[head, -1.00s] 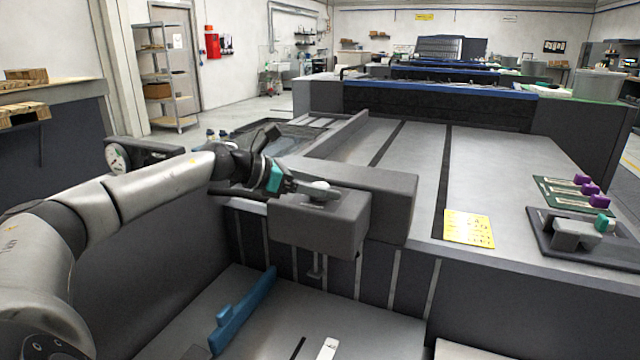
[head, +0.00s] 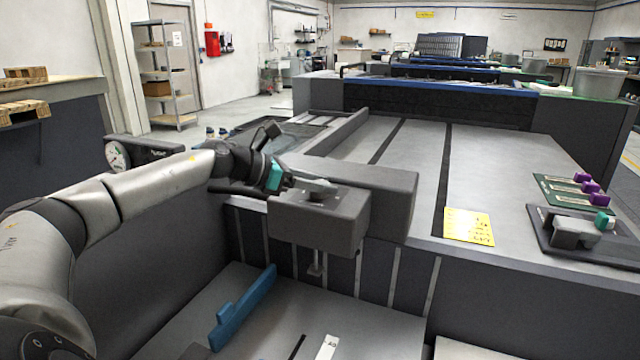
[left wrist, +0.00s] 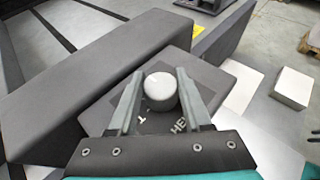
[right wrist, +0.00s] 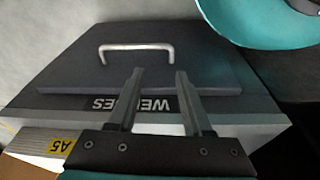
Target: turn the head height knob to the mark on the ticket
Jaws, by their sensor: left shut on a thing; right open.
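The head height knob (left wrist: 160,90) is a round white knob on top of a dark grey block (head: 318,225). A label beside it, partly hidden, reads "HE" in the left wrist view. My left gripper (head: 322,187) is shut on the knob, with one finger (left wrist: 185,95) on each side of it. No pointer on the knob can be made out. The yellow ticket (head: 468,226) lies flat on the machine top to the right; its writing is too small to read. My right gripper (right wrist: 155,75) is open and empty, above a grey lid marked "WEDGES" (right wrist: 145,103).
A dark tray (head: 575,232) with a grey block and teal piece is at the right edge, near several purple-topped pieces (head: 590,186). A blue bar (head: 243,308) lies on the lower deck. A round gauge (head: 118,155) stands at left. The machine top around the ticket is clear.

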